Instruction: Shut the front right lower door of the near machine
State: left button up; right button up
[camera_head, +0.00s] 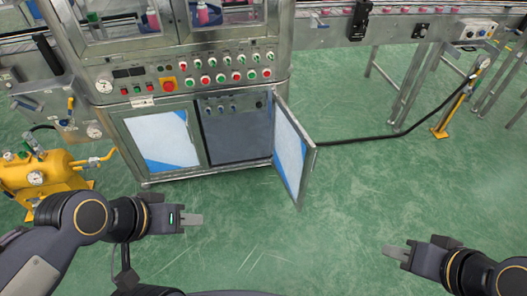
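The near machine (190,85) stands ahead of me, with a button panel above its lower cabinet. Its front right lower door (291,153) is hinged on the right and swung open toward me. The dark cabinet inside (236,130) shows through the opening. The front left lower door (160,139) is closed. My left gripper (201,220) is in front of the machine, left of the open door and apart from it. My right gripper (386,252) is lower right of the open door, over the floor and apart from it. Neither holds anything visible; finger gaps are not clear.
A yellow tank (40,178) with gauges stands on the left. A black hose (385,136) runs over the floor from behind the door to a yellow post (452,112). A conveyor (400,30) crosses the back. The green floor (320,235) before the door is clear.

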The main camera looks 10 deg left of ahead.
aim_at(293, 152)
jog(key=i+l+u, duration=0.1)
jog(key=u, duration=0.35)
jog(key=i+l+u, duration=0.1)
jog(key=u, duration=0.3)
jog(key=i+l+u, duration=0.1)
jog(key=l+u, duration=0.15)
jog(key=u, duration=0.2)
jog(key=l+u, duration=0.2)
jog(key=u, duration=0.2)
jog(key=i+l, duration=0.1)
jog(key=l, duration=0.55)
jog(key=i+l, duration=0.1)
jog(key=l, duration=1.2)
jog(key=i+l, duration=0.15)
jog(key=l, duration=0.55)
jog(key=k+z, duration=0.15)
jog(key=z, duration=0.15)
